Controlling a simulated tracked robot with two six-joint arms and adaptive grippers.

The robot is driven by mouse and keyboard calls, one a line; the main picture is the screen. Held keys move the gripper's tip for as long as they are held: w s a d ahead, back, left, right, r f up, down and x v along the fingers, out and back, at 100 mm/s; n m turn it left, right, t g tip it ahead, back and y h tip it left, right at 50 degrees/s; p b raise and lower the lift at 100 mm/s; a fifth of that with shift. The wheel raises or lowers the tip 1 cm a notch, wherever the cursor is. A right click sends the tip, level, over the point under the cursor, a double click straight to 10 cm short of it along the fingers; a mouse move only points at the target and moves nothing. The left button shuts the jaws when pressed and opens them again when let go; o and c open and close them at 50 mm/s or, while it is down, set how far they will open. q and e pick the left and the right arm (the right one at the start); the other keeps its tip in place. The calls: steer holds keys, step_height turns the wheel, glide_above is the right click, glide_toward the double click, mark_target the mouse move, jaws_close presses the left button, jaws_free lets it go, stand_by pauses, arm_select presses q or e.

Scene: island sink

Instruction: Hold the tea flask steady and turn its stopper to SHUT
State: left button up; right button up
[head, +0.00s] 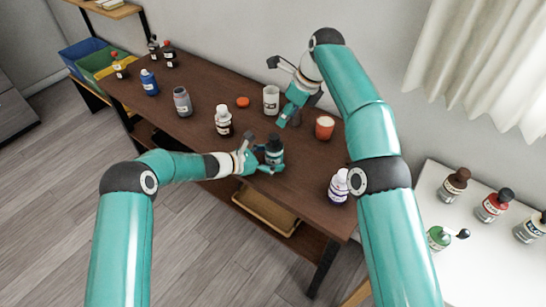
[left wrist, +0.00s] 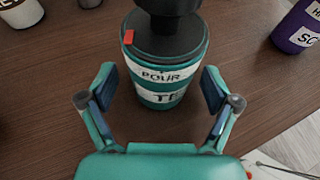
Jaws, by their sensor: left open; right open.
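The tea flask (head: 274,156) stands upright near the front edge of the brown table, teal with a dark top. In the left wrist view the flask (left wrist: 160,92) has white bands, one reading POUR and a partly hidden one below. Its black stopper (left wrist: 165,38) has a tall knob, cut off by the frame's top, and a red mark at the rim, left of POUR. My left gripper (left wrist: 160,88) is open, with a finger on either side of the flask and gaps showing. My right gripper (head: 279,93) is open and empty above the table, behind the flask, by the white mug.
A white mug (head: 271,100), an orange lid (head: 242,102) and an orange cup (head: 324,128) stand behind the flask. A white-labelled bottle (head: 223,121) is left, and a purple-white bottle (head: 338,187) right. A white side table (head: 470,225) holds several bottles.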

arm_select(q)
steer(key=shift+w+d+f, duration=0.2)
steer(key=shift+w+d, duration=0.05)
steer(key=shift+d, duration=0.2)
steer(key=c, duration=1.3)
steer(key=shift+c, duration=0.2)
